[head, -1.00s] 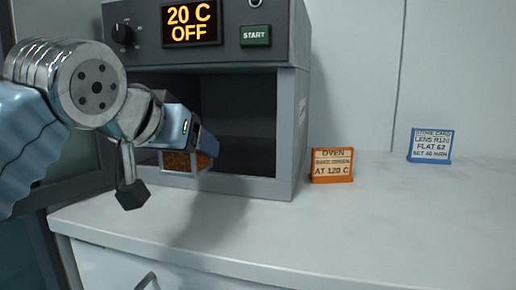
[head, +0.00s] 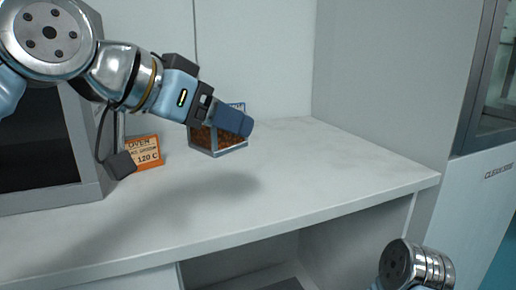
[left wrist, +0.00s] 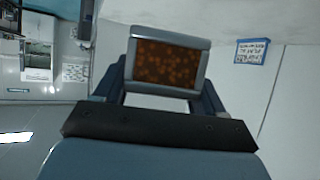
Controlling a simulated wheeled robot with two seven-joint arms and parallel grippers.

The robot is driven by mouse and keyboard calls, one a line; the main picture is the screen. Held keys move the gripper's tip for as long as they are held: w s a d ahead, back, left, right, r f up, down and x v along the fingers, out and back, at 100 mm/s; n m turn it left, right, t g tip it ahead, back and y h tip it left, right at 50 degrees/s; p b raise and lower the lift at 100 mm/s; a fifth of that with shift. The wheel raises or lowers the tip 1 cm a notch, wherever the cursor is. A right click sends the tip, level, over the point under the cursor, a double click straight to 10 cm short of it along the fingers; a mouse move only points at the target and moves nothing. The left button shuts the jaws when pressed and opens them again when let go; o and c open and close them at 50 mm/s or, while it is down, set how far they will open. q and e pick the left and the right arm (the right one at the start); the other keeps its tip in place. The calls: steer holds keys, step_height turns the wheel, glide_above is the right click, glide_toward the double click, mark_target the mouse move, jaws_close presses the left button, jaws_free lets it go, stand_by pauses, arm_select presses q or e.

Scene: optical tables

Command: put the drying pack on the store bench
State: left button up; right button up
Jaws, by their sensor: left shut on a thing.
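The drying pack (head: 207,139) is a small grey-framed box with orange-brown beads inside. My left gripper (head: 236,121) is shut on it and holds it above the white bench top, in front of the blue-edged card. In the left wrist view the pack (left wrist: 167,62) sits between the two fingers. The gripper hides part of the pack in the head view. In the head view, part of my right arm shows at the lower right, but its gripper is out of view. I cannot tell which surface is the store bench.
The oven (head: 40,140) stands at the left with an orange card (head: 145,152) beside it. The bench top (head: 330,175) is clear to the right, up to a grey side wall (head: 385,80). A blue card (left wrist: 252,51) shows in the left wrist view. An open shelf space lies below.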

arm_select(q)
steer(key=shift+w+d+f+m+g, duration=0.1)
steer(key=shift+w+d+m+g, duration=0.05)
steer(key=shift+d, duration=0.35)
steer(key=shift+w+d+m+g, duration=0.1)
steer(key=shift+d+m+g, duration=0.05)
steer(key=shift+d, duration=0.3)
steer(key=w+f, duration=0.2)
steer(key=w, duration=0.2)
steer(key=w+f, duration=0.3)
steer(key=w+f+b, duration=0.1)
steer(key=w+f, duration=0.2)
steer(key=w, duration=0.1)
steer(key=shift+w+d, duration=0.3)
steer(key=shift+d, duration=0.05)
steer(key=f, duration=0.1)
steer(key=w+f, duration=0.1)
steer(key=f+b, duration=0.1)
steer(key=f, duration=0.1)
steer(key=shift+w, duration=0.25)
steer(key=shift+f, duration=0.3)
steer(key=shift+f, duration=0.15)
steer(key=o, duration=1.1)
